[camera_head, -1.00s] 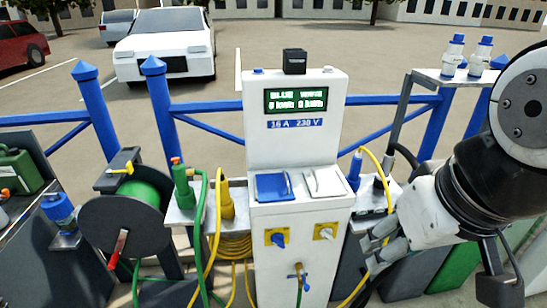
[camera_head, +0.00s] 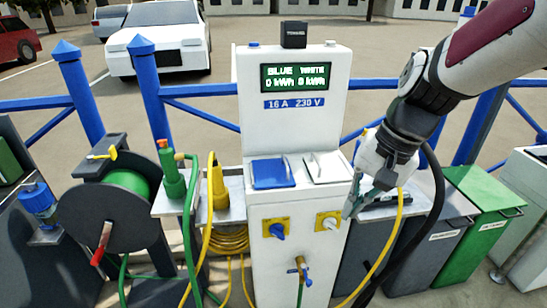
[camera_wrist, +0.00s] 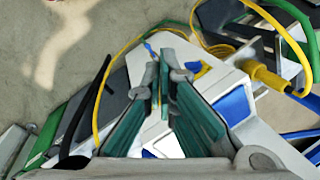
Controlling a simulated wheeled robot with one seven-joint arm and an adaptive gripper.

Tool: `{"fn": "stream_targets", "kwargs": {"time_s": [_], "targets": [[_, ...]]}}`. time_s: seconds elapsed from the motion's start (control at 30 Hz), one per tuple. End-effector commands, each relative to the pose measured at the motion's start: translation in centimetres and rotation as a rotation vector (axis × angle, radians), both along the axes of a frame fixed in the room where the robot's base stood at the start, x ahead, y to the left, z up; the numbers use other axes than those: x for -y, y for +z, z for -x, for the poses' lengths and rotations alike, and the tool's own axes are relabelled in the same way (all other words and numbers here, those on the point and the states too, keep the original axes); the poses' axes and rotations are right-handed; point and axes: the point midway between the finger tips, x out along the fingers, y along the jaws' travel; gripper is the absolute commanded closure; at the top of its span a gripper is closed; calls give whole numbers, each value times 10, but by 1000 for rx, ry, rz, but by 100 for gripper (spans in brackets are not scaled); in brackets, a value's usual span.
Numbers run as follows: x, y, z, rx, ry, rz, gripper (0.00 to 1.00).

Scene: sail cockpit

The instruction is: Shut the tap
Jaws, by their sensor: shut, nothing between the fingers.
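The tap (camera_head: 298,271) is a small brass fitting with a blue handle, low on the front of the white pedestal (camera_head: 293,216). A green hose hangs below it. My gripper (camera_head: 350,210) is shut and empty, in front of the pedestal's right side, above and to the right of the tap and apart from it. In the wrist view, the green-padded fingers (camera_wrist: 160,85) point towards the pedestal. A small blue piece shows just beyond the fingertips there; I cannot tell whether it is the tap's handle.
The pedestal has a blue lid (camera_head: 272,173), a white lid (camera_head: 325,168) and two yellow-plated switches. A hose reel (camera_head: 108,222) and hanging hoses stand left. A yellow cable (camera_head: 392,240) hangs beside my gripper. Grey and green bins (camera_head: 480,210) stand right.

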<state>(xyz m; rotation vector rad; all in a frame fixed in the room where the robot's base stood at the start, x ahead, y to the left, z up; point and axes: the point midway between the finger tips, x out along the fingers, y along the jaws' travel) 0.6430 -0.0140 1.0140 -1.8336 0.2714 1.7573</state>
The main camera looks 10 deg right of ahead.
Motion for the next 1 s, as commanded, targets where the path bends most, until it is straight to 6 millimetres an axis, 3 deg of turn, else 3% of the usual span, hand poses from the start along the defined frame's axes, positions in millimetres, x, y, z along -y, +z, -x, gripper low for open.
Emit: {"fn": "stream_targets", "kwargs": {"time_s": [0.03,0.2,0.5,0.8,1.0], "targets": [[4,-20,-13,-28,-40,-16,100],[17,-69,-48,-102,-174,-63,100],[47,-170,-98,-231,-418,-116,100],[83,-281,-127,-347,-652,-128,100],[100,-330,-133,-391,-753,-124,100]]}}
